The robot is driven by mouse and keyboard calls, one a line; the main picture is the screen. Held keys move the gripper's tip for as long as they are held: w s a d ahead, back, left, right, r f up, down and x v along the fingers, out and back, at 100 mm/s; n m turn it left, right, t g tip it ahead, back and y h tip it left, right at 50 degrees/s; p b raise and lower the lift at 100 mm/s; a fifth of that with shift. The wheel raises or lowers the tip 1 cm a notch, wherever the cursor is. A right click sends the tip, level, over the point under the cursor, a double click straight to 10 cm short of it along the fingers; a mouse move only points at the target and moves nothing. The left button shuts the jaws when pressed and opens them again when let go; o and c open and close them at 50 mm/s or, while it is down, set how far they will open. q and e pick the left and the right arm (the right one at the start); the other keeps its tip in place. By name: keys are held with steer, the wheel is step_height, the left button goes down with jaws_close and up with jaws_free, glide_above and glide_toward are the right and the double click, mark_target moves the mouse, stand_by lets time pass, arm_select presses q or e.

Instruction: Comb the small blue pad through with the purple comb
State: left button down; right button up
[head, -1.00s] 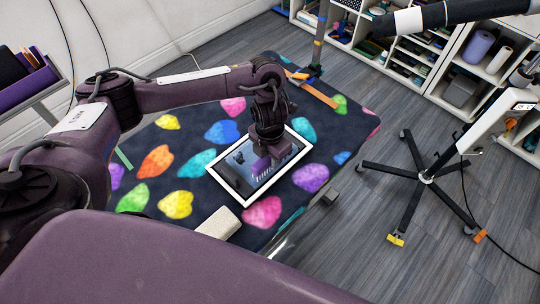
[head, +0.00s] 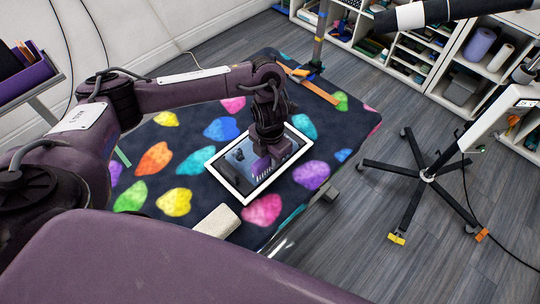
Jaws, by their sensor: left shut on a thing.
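A white-rimmed rectangular board (head: 237,190) lies on the patterned table top, with a dark blue-grey surface inside the rim. A lighter blue-grey patch (head: 240,153), which looks like the small blue pad, shows in its upper left part. My left gripper (head: 272,156) points down over the middle of the board and is shut on the purple comb. Only a small purple part of the comb (head: 262,165) shows below the gripper. The gripper hides most of the comb, and I cannot tell whether its teeth touch the pad. My right gripper is out of view.
The dark table top (head: 190,200) has bright coloured patches. A cream block (head: 217,222) lies near its front edge. An orange strap (head: 318,90) lies at the far end beside an upright pole. A wheeled stand (head: 428,175) is on the floor to the right, before white shelves.

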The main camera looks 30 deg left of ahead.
arm_select(q)
steer(key=shift+f+b, duration=0.55)
steer(key=shift+f, duration=0.2)
steer(key=shift+r, duration=0.1)
steer(key=a, duration=0.1)
steer(key=w+a+b, duration=0.1)
steer(key=a, duration=0.1)
steer(key=w+a, duration=0.1)
steer(key=a, duration=0.1)
steer(key=shift+a+b, duration=0.15)
steer(key=shift+b, duration=0.2)
steer(key=shift+w+a, duration=0.15)
steer(key=shift+a, duration=0.35)
steer(key=a, duration=0.2)
steer(key=w+a+b, duration=0.1)
steer(key=a, duration=0.1)
steer(key=w+a, duration=0.1)
steer(key=a, duration=0.1)
steer(key=shift+w+a+b, duration=0.1)
steer(key=shift+a+b, duration=0.1)
steer(key=shift+b, duration=0.15)
steer(key=shift+d, duration=0.15)
